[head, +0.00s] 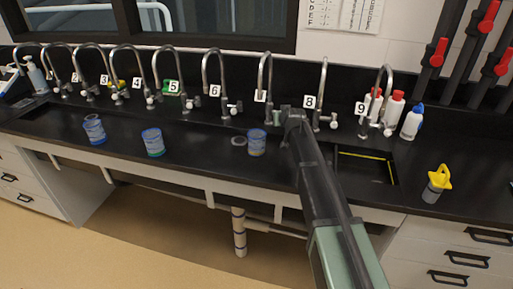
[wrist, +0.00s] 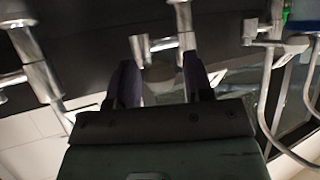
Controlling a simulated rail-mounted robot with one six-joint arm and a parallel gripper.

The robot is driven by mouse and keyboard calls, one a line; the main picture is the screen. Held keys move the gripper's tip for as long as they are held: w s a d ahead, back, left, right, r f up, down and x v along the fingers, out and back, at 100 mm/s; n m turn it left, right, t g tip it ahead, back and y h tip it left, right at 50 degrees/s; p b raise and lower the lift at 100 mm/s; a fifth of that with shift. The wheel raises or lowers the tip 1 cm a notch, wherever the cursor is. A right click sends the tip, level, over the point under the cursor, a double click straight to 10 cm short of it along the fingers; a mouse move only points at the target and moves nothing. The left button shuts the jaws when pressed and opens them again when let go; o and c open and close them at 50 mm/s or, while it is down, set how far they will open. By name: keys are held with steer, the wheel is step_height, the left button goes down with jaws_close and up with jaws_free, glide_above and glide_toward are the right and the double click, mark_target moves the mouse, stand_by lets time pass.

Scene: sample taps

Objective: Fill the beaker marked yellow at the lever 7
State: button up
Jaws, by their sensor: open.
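My gripper (head: 284,114) reaches over the counter to the foot of tap 7 (head: 264,75), whose lever is mostly hidden behind it. In the wrist view my two dark fingers (wrist: 163,84) are apart, with a pale rounded knob (wrist: 162,71) between or just beyond them; contact cannot be told. A clear beaker with a blue rim (head: 256,142) stands upright on the counter in front of tap 7; its lower band is too small to read surely as yellow.
Blue-marked (head: 94,129) and green-marked (head: 154,142) beakers stand to the left. A small round item (head: 239,141) lies beside the blue-rimmed beaker. Tap 8 (head: 321,90) is close right of my gripper. A sink (head: 365,165) and bottles (head: 393,108) are farther right.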

steer(key=p+v, duration=0.4)
steer(key=v, duration=0.4)
stand_by(0.4)
steer(key=s+f+g, duration=0.2)
steer(key=s+g, duration=0.2)
steer(key=s, duration=0.7)
steer(key=s+f+g, duration=0.3)
steer(key=s+g, duration=0.1)
steer(key=s, duration=0.8)
steer(key=s+f+g, duration=0.3)
steer(key=s+g, duration=0.1)
steer(key=s, duration=0.8)
steer(key=shift+s+f+m+h, duration=0.25)
steer(key=shift+m+h, duration=0.15)
steer(key=shift+a, duration=0.15)
